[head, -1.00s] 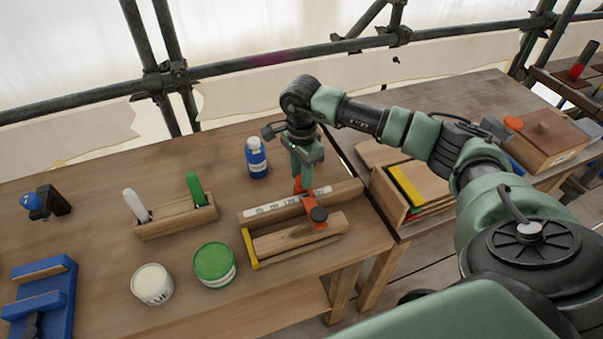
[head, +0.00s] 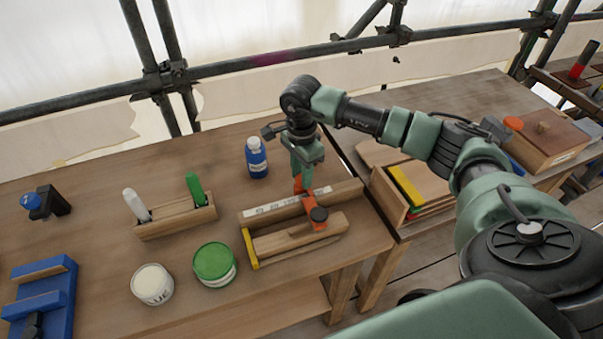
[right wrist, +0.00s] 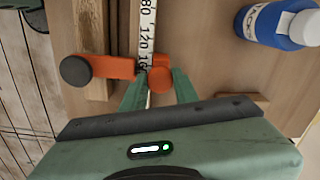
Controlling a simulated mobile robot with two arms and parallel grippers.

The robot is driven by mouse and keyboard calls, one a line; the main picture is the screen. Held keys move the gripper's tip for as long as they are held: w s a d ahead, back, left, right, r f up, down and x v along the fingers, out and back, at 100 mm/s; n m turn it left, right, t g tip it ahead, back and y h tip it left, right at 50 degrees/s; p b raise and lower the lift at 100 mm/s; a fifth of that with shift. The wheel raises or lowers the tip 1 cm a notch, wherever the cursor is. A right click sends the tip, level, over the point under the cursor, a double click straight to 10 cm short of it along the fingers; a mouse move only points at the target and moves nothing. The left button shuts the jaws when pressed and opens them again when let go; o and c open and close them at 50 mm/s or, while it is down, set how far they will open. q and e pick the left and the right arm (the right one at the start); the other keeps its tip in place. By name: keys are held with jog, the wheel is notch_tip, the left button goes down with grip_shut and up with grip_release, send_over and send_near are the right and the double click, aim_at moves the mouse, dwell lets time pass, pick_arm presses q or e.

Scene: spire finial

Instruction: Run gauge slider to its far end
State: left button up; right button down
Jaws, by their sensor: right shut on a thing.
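The gauge is a wooden block (head: 268,247) with a white numbered scale strip (head: 265,209) along its back rail and a yellow piece at its left end. Its orange slider (head: 316,222), with a black knob on the front arm, sits across the block towards the right part of the scale. My right gripper (head: 298,181) reaches down from above behind the rail. In the right wrist view the gripper (right wrist: 158,92) is shut on the slider's round orange end (right wrist: 160,79), beside the scale strip. The fingers partly cover the strip there. My left gripper is not in view.
A blue bottle (head: 256,158) stands behind the gauge. A wooden holder (head: 177,222) with two upright handles, a green tin (head: 214,264) and a white tin (head: 152,285) stand to the left. A wooden box (head: 390,203) is on the right, past a table gap.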

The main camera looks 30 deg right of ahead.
jog(key=shift+d, duration=0.25)
jog(key=s+d+b, duration=0.3)
jog(key=d+b, duration=0.1)
jog(key=d, duration=0.8)
jog(key=shift+r, duration=0.15)
jog(key=c, duration=1.4)
grip_release()
jog(key=shift+d, duration=0.1)
jog(key=shift+c, duration=0.2)
jog(key=o, duration=0.4)
